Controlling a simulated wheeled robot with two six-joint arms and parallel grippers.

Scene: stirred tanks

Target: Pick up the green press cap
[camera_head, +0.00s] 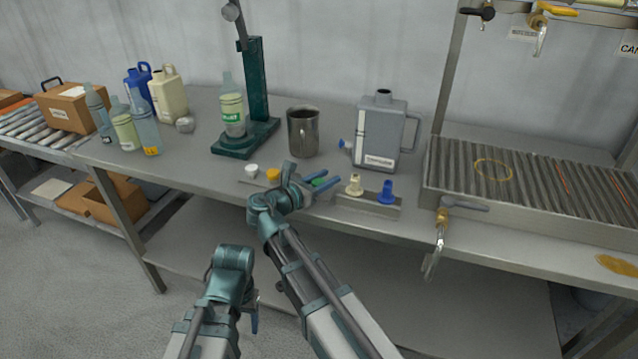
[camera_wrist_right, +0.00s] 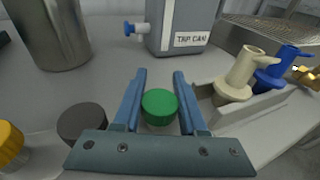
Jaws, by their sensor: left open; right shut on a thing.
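The green press cap (camera_wrist_right: 160,106) is a round green disc between the two blue fingers of my right gripper (camera_wrist_right: 160,78) in the right wrist view. In the head view only a sliver of the green cap (camera_head: 319,182) shows between the fingers of the right gripper (camera_head: 324,184), at the cap rack. The right gripper is shut on the cap. It is too close to tell whether the cap is clear of the rack. My left gripper (camera_head: 254,314) is open and empty, low in front of the bench; its fingers are partly hidden.
Behind stand a steel mug (camera_head: 303,135), a grey can (camera_head: 378,135) and a green press (camera_head: 257,90).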

